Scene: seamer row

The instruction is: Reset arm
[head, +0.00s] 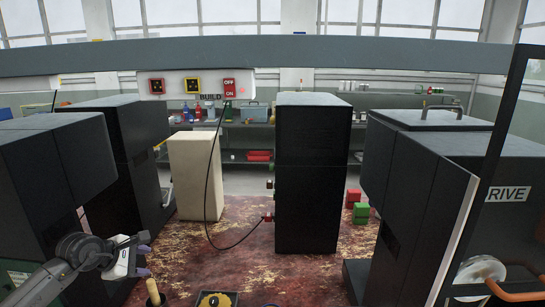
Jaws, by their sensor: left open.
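My left gripper (146,255) is at the lower left, with its arm coming in from the left corner. Its two purple-tipped fingers are apart, with nothing visible between them. It is in front of the dark machine on the left (62,160). My right gripper is not in view. No part marked as a reset arm can be made out.
Tall black cabinets stand at left, centre (307,170) and right. A beige cabinet (195,178) stands at centre left. An overhead panel (195,84) carries switches. A wooden handle (153,292) stands near my left gripper.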

